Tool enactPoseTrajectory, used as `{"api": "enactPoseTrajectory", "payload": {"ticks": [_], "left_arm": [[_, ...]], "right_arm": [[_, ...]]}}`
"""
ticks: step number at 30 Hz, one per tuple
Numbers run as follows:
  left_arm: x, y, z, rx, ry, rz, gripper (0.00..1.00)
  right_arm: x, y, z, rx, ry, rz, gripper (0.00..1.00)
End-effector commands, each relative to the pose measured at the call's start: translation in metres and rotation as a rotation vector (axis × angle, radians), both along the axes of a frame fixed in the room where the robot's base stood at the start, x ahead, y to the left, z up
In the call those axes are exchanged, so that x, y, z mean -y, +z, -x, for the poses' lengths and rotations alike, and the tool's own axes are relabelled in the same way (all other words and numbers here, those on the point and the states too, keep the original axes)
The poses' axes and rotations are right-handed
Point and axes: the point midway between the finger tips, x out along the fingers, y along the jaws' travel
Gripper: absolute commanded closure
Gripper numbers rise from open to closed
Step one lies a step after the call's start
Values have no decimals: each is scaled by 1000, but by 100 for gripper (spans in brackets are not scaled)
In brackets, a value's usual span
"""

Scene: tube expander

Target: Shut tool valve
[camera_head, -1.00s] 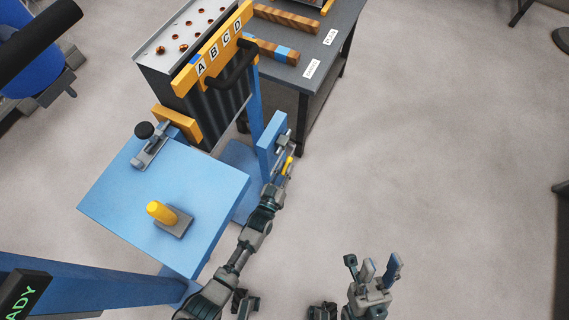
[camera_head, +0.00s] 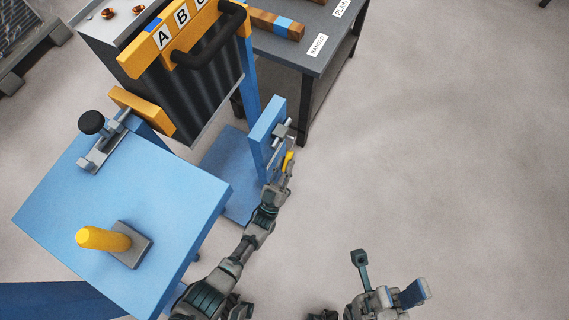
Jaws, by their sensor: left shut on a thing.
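The tool valve is a small silver fitting (camera_head: 281,133) with a yellow handle (camera_head: 288,159). It sits on the right face of a blue upright plate (camera_head: 264,138). My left gripper (camera_head: 284,164) reaches up to it from below and is shut on the yellow handle. Its fingers are small in the picture and partly cover the handle. My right gripper (camera_head: 388,278) is at the bottom, right of the middle, open and empty, with its fingers spread apart.
A blue table (camera_head: 150,190) at left carries a yellow knob (camera_head: 103,239) and a black-knobbed clamp (camera_head: 93,124). A dark ribbed rack (camera_head: 195,95) with an orange lettered bar stands behind. A grey bench (camera_head: 318,55) is at the top. The floor at right is clear.

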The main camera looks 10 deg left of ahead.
Motion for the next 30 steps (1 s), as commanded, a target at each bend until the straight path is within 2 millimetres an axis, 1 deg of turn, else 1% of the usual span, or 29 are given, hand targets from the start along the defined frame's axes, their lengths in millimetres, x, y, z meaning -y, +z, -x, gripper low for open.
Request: {"api": "enactPoseTrajectory", "payload": {"ticks": [2,18,19,20,21,22,30], "left_arm": [[3,1,0,12,-4,4,100],[4,0,0,26,-4,9,100],[4,0,0,26,-4,9,77],[4,0,0,26,-4,9,69],[4,0,0,26,-4,9,59],[3,0,0,26,-4,9,54],[2,-2,-1,23,-2,7,54]], "right_arm": [[0,0,0,1,0,0,60],[0,1,1,2,0,-1,60],[0,1,1,2,0,-1,60],[0,1,1,2,0,-1,60],[0,1,1,2,0,-1,60],[0,1,1,2,0,-1,60],[0,0,0,-1,0,1,60]]}}
